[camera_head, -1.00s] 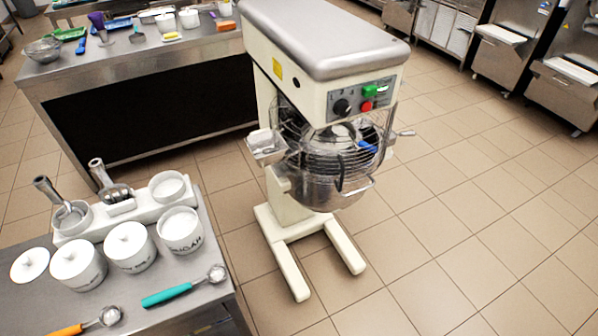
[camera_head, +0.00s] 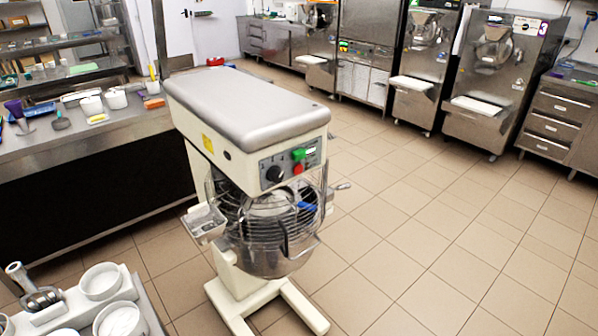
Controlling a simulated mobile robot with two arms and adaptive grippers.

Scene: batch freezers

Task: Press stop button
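A cream planetary mixer (camera_head: 246,90) with a grey top stands on the tiled floor left of centre. Its control panel (camera_head: 287,163) faces me and carries a black knob (camera_head: 275,174), a green button (camera_head: 299,154) and, just below it, a red button (camera_head: 298,169). A wire guard (camera_head: 265,215) surrounds the bowl below the panel. Neither of my grippers shows in the head view.
A long counter (camera_head: 90,141) stands behind the mixer. Several batch freezers (camera_head: 490,80) line the back right. The floor (camera_head: 430,220) right of the mixer is clear.

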